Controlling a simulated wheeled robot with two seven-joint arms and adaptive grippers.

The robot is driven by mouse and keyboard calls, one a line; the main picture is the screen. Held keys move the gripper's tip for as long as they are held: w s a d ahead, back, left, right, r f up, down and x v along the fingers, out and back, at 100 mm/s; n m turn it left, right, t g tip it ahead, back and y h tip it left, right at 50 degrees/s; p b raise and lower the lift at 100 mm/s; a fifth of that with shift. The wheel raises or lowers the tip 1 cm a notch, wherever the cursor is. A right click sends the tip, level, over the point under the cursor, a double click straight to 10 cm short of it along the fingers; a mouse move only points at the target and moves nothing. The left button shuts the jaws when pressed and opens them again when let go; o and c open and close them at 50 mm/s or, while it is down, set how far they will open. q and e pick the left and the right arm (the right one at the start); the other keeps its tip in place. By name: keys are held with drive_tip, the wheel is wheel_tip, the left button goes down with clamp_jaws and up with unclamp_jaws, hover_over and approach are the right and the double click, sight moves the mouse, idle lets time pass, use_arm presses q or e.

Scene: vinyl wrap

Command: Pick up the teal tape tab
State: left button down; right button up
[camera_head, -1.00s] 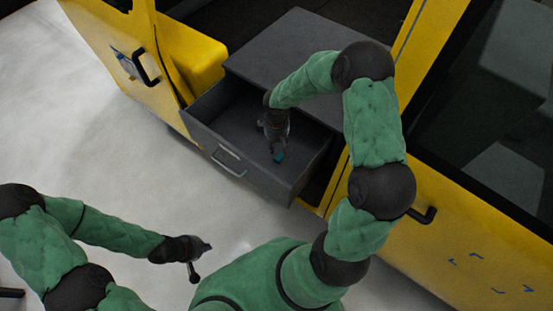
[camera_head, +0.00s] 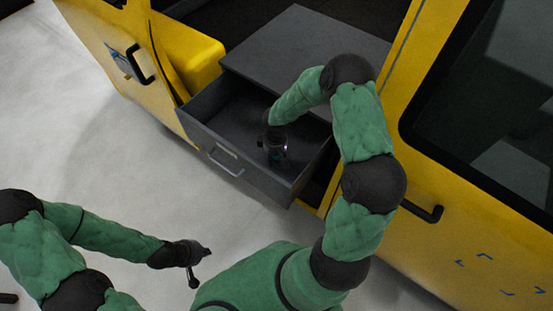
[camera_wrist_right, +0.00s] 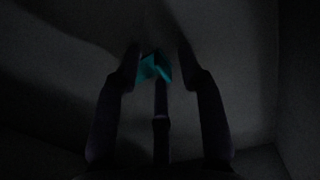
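The teal tape tab (camera_wrist_right: 154,67) lies inside the open grey drawer (camera_head: 228,168), on or near its floor. In the head view only a small trace of teal shows beneath my right gripper (camera_head: 275,157), which reaches down into the drawer. In the right wrist view my right gripper (camera_wrist_right: 158,68) has its fingers apart, with the tab between their tips. I cannot tell whether the fingers touch it. My left gripper (camera_head: 202,264) hangs above the pale floor at lower left, away from the drawer. Its fingers are too small to judge.
The drawer has a metal handle (camera_head: 226,159) on its front and upright side walls around my right gripper. A grey cabinet top (camera_head: 305,50) stands behind it. A yellow vehicle body with a door (camera_head: 470,225) flanks it on the right. Pale floor (camera_head: 95,150) is open at left.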

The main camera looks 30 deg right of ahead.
drive_tip(key=c, duration=0.8)
drive_tip(key=shift+r, duration=0.1)
clamp_jaws()
